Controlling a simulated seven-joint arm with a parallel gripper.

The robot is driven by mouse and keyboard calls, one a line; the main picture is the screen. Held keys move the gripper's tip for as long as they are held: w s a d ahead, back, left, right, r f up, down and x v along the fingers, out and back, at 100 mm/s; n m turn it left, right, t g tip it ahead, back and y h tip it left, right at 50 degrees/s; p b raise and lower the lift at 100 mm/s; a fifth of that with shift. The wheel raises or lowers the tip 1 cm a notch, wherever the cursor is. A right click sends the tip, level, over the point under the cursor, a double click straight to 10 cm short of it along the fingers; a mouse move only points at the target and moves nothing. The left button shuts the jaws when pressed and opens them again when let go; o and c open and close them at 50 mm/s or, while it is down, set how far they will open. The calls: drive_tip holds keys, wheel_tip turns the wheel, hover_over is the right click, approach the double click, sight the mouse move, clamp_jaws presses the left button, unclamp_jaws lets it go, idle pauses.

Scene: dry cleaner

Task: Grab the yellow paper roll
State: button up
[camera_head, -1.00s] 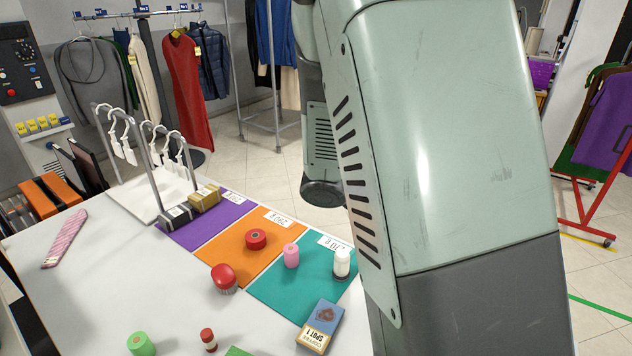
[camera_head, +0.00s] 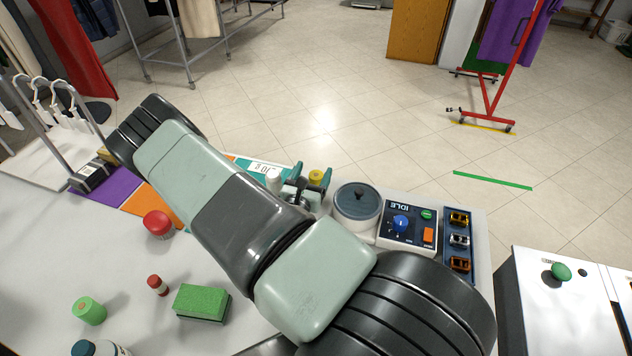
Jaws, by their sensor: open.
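A small yellow roll (camera_head: 316,177) stands at the far edge of the table, just left of a round grey lidded pot. My gripper (camera_head: 312,174) is open, with its teal fingertips close around the yellow roll, one to its left and one to its right. I cannot tell whether either finger touches it. My gripper and arm hide the lower part of the roll and much of the table before it.
The lidded pot (camera_head: 357,202) and a control panel (camera_head: 408,222) stand close on the right. A red brush (camera_head: 158,224), green sponge (camera_head: 203,302) and green roll (camera_head: 89,311) lie nearer.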

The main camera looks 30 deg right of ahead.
sight(318, 171)
wheel_tip(318, 171, down, 4)
drive_tip(key=shift+r, duration=0.15)
drive_tip(key=x, duration=0.5)
drive_tip(key=shift+c, duration=0.5)
drive_tip(key=c, duration=1)
